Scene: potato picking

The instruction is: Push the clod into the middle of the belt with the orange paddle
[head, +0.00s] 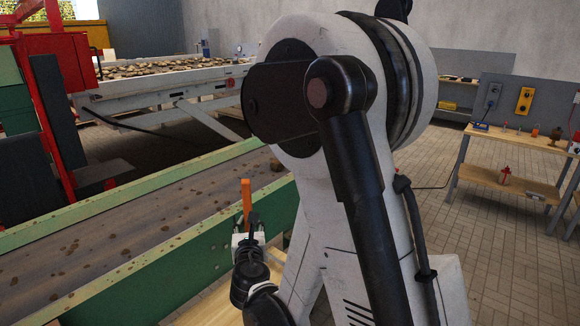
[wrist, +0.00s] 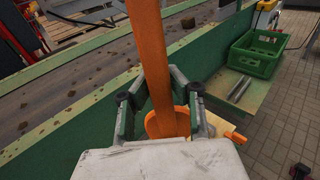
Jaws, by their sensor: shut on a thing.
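My gripper (wrist: 160,95) is shut on the orange paddle (wrist: 150,45). In the wrist view the paddle runs from between the fingers up past the top edge of the picture, so its far end is out of view. In the head view the paddle (head: 246,200) stands upright above the gripper (head: 248,224), in front of the belt's green side wall. A small brown clod (wrist: 188,21) lies on the dark belt (wrist: 75,85) in the wrist view, right of the paddle and apart from it. The belt (head: 110,235) is speckled with dirt in the head view.
Green side rails (head: 150,262) edge the belt. A green crate (wrist: 258,50) and metal rods (wrist: 239,89) rest on a bench to the right. A red frame (head: 45,90) stands at the left. A sorting table (head: 150,90) and a wooden workbench (head: 510,178) are farther off.

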